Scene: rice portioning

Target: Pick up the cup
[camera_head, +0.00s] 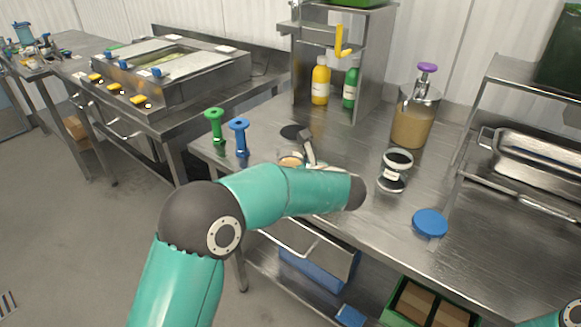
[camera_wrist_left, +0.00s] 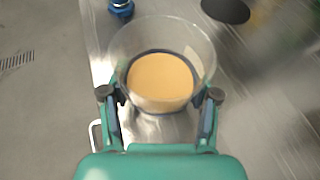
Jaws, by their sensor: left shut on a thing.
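The clear cup (camera_wrist_left: 203,52) with tan contents sits between the two fingers of my left gripper (camera_wrist_left: 160,97) in the left wrist view. The fingers press on its sides, so the gripper is shut on it. In the head view the cup (camera_head: 291,161) is mostly hidden behind my teal left arm; only its tan top shows. A part of my left gripper (camera_head: 308,147) shows just right of it, over the steel table (camera_head: 350,205). I cannot tell whether the cup touches the table. My right gripper is out of view.
Green (camera_head: 214,125) and blue (camera_head: 239,136) handled tools stand left of the cup. A dark disc (camera_head: 293,131) lies behind it. A labelled jar (camera_head: 394,172), a blue lid (camera_head: 430,222) and a purple-topped container (camera_head: 413,118) stand to the right. Bottles (camera_head: 320,84) stand at the back.

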